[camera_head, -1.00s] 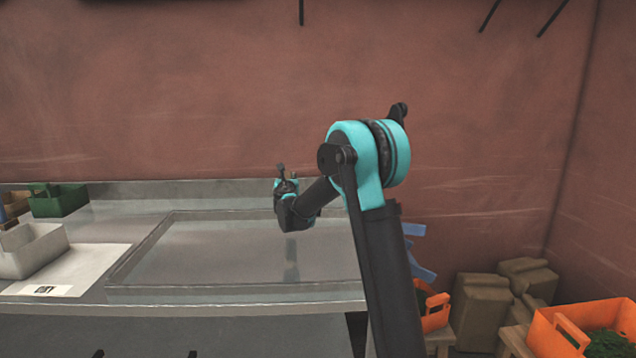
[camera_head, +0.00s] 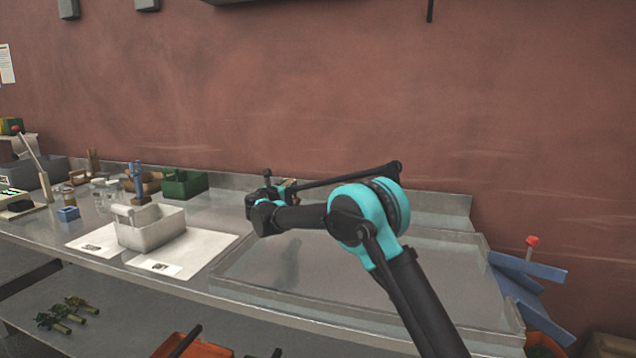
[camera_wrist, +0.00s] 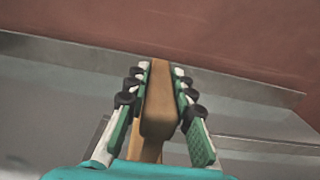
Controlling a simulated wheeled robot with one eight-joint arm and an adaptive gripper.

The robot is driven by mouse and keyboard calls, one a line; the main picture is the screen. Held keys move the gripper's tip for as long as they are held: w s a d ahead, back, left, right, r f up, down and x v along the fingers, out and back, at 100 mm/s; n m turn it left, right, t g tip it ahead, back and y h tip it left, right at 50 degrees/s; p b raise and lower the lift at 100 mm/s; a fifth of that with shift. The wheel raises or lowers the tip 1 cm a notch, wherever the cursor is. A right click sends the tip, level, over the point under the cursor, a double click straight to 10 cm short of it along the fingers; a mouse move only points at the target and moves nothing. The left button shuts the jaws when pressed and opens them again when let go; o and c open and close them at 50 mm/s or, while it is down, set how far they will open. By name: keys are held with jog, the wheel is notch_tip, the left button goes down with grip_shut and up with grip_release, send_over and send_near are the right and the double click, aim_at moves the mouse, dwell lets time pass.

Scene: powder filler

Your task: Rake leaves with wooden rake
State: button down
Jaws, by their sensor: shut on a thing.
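My gripper (camera_head: 267,185) is above the metal table, near its back edge in the head view. In the wrist view my gripper (camera_wrist: 160,76) is shut on a long brown wooden piece (camera_wrist: 160,112), which lies between both fingers. It looks like part of the wooden rake, but no tines show. The held piece is hardly visible in the head view.
A shallow tray (camera_head: 380,250) fills the table's right part. To its left stand a grey-white bin (camera_head: 150,228) on a white sheet, a green bin (camera_head: 184,184) and a blue tool (camera_head: 137,182). Blue boards (camera_head: 525,285) lean at the right end. A red wall rises behind.

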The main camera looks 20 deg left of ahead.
notch_tip(320, 180, down, 7)
jog(key=s+a, duration=0.1)
jog(key=a, duration=0.2)
jog(key=s+d, duration=0.5)
jog(key=d, duration=1.8)
jog(key=s+d, duration=0.5)
jog(key=d, duration=1.8)
jog(key=s+d, duration=0.5)
jog(key=d, duration=1.8)
notch_tip(320, 180, up, 7)
jog(key=shift+a, duration=0.15)
jog(key=shift+f, duration=0.1)
